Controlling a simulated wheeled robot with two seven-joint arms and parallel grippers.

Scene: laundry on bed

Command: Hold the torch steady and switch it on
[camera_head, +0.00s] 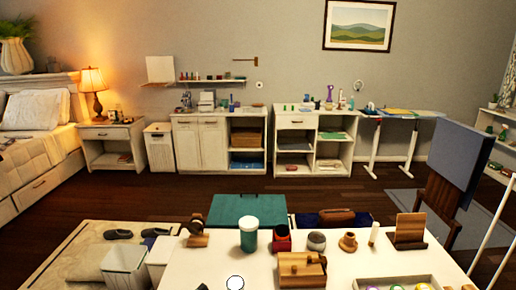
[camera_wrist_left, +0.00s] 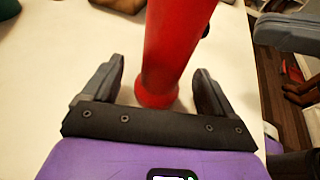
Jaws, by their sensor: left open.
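In the left wrist view a red, smooth, rod-shaped object (camera_wrist_left: 168,60) with a flared end rises from the white table top; it looks like the torch, but its upper part is cut off by the frame. My left gripper (camera_wrist_left: 159,66) is open, with one finger on each side of the red object and a visible gap on both sides.
The white table (camera_head: 210,262) holds a green jar (camera_head: 248,236), a dark red container (camera_head: 281,240), a wooden block (camera_head: 302,270), a wooden stand (camera_head: 409,231) and a tray (camera_head: 372,284). A blue-backed chair (camera_head: 462,160) stands right.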

